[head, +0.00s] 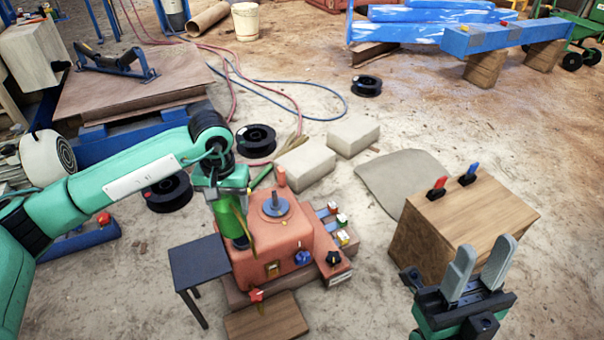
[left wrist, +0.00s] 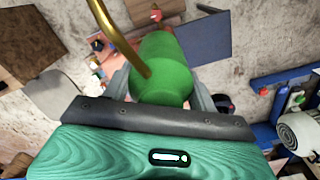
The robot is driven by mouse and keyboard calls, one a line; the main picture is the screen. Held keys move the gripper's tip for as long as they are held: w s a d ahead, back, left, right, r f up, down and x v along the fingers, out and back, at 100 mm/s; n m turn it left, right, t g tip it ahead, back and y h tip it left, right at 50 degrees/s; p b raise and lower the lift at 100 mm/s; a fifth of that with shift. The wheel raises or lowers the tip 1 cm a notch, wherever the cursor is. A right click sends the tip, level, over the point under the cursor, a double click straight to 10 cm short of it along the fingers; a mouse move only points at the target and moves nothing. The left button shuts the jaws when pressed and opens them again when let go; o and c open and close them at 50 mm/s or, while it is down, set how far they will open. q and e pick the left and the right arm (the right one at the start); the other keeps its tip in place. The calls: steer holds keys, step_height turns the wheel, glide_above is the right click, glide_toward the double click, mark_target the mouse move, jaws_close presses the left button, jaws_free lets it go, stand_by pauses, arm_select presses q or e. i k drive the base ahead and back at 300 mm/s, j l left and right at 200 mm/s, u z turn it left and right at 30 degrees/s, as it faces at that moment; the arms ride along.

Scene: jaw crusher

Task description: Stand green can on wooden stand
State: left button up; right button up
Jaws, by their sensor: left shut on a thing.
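My left gripper (head: 230,190) is shut on the green can (head: 227,217), above the left side of a red machine. In the left wrist view the can (left wrist: 165,62) sits between the grey fingers, with a curved brass spout (left wrist: 122,38). Whether its base touches anything is unclear. A wooden block-like stand (head: 425,247) is at the right, with a red and a blue item on top. A lower wooden block (head: 267,318) is at the front; I cannot tell which is the named stand. My right gripper (head: 481,256) is open and empty, in front of the right block.
The red machine (head: 268,240) has knobs and a central spindle. A dark small table (head: 200,262) stands left of it. Pale blocks (head: 306,164) and black spools (head: 256,139) lie behind. Open floor lies between machine and right block.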

mark_target(478, 216)
steer(key=i+l+u, duration=0.2)
steer(key=l, duration=0.65)
steer(key=i+l+u, duration=0.2)
steer(key=l, duration=0.65)
steer(key=i+l+u, duration=0.2)
steer(key=l, duration=0.7)
steer(key=l+u, duration=0.25)
steer(key=l, duration=0.65)
